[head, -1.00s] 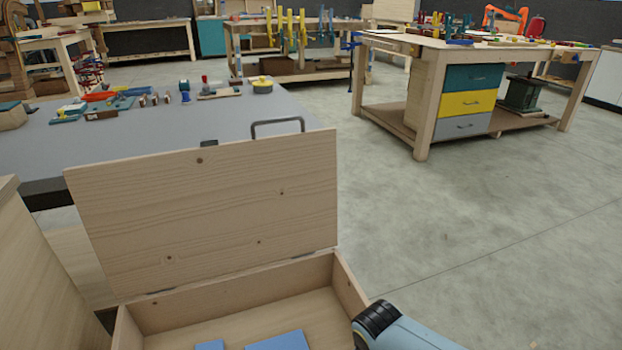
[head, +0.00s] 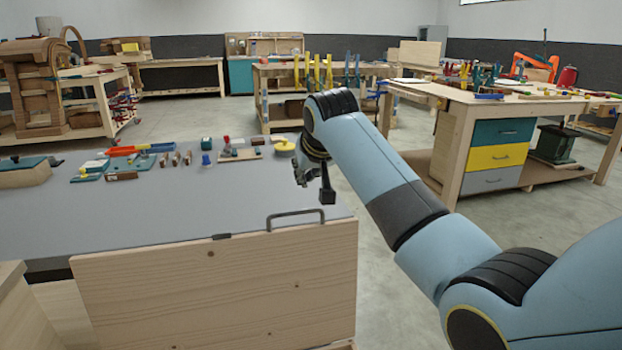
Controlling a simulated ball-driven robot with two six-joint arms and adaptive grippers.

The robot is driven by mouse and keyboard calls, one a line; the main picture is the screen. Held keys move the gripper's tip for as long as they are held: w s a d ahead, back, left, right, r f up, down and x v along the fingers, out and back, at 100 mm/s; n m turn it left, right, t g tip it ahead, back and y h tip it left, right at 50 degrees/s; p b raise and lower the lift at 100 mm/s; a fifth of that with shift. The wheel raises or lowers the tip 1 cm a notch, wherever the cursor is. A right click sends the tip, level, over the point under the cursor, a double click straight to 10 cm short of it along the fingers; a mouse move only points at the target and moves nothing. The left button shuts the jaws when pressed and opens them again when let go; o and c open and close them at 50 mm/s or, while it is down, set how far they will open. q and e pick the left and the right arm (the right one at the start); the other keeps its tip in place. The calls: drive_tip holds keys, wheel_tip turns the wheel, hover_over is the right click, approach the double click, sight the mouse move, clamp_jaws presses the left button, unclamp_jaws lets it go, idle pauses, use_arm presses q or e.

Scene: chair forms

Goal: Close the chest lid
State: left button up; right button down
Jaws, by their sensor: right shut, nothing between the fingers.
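The chest lid (head: 215,290) is a pale wooden panel standing open and upright at the bottom of the head view. A dark grey bar handle (head: 296,214) sits on its top edge, right of the middle. The chest box is almost wholly below the picture, so its inside is hidden. My right arm reaches in from the lower right. My right gripper (head: 327,196) points down, shut and empty, just above and right of the handle in the picture. It looks apart from the handle, but its exact depth is hard to tell. My left gripper is out of view.
A grey-topped table (head: 130,215) stands behind the lid, with small tools, blocks and a yellow round item (head: 284,147) on it. A wooden workbench (head: 470,118) with coloured drawers is at the right. Open concrete floor lies between.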

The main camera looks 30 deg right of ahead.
drive_tip(key=b+x, duration=0.2)
drive_tip(key=x, duration=0.6)
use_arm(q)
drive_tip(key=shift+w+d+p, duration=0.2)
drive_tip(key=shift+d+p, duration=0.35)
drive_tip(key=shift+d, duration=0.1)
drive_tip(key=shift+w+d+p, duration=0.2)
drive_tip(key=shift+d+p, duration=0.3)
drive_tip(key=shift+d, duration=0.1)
use_arm(e)
drive_tip(key=shift+s+a+f, duration=0.1)
drive_tip(key=shift+s+a, duration=0.05)
drive_tip(key=shift+s, duration=2)
